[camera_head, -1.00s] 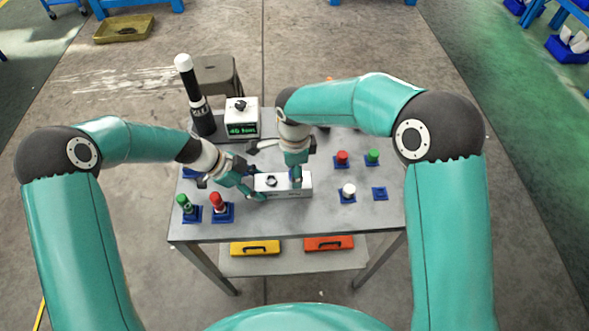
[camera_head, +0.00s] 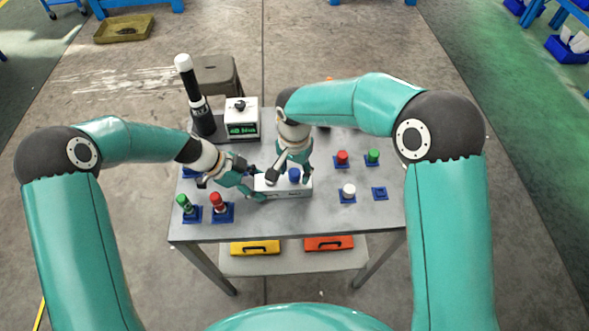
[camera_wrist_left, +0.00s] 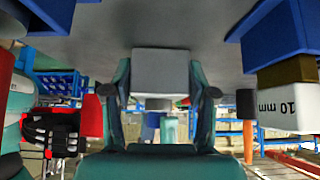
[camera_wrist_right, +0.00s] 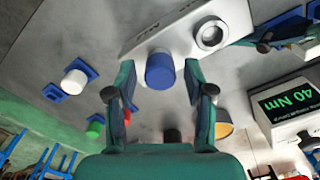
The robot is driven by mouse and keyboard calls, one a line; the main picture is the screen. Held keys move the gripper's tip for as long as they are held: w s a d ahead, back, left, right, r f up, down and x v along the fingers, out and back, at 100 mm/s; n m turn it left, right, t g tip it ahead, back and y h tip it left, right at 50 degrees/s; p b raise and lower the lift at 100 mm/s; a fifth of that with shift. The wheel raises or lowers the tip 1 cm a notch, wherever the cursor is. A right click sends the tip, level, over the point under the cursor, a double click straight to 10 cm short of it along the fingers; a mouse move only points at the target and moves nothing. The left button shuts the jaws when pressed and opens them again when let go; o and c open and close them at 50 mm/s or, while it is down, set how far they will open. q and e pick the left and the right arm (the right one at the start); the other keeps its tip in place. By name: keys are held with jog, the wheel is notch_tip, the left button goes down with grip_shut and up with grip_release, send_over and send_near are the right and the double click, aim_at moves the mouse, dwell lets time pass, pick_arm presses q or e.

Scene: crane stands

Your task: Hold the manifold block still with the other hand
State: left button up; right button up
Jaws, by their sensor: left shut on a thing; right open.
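The white manifold block (camera_head: 290,193) lies on the grey table in the middle of the head view. My left gripper (camera_head: 257,184) is shut on its left end; in the left wrist view the pale block (camera_wrist_left: 160,68) sits between both fingers. A blue plug (camera_head: 294,175) stands in the block's top, and beside it the right wrist view shows a round port with a dark ring (camera_wrist_right: 210,34). My right gripper (camera_wrist_right: 160,92) is open above the block, with the blue plug between and just beyond its fingertips.
Red (camera_head: 342,157), green (camera_head: 373,156) and white (camera_head: 348,190) plugs stand on blue holders at right; an empty-looking holder (camera_head: 380,194) is beside them. Green (camera_head: 184,203) and red (camera_head: 216,202) tools stand front left. A display box (camera_head: 241,118) and black upright tool (camera_head: 193,92) stand behind.

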jog(key=n, duration=0.4)
jog(key=shift+n, duration=0.3)
jog(key=n, duration=0.4)
jog(key=shift+n, duration=0.3)
grip_shut()
jog(key=shift+m, duration=0.9)
jog(key=shift+o, duration=0.8)
grip_release()
jog(key=shift+r, duration=2.5)
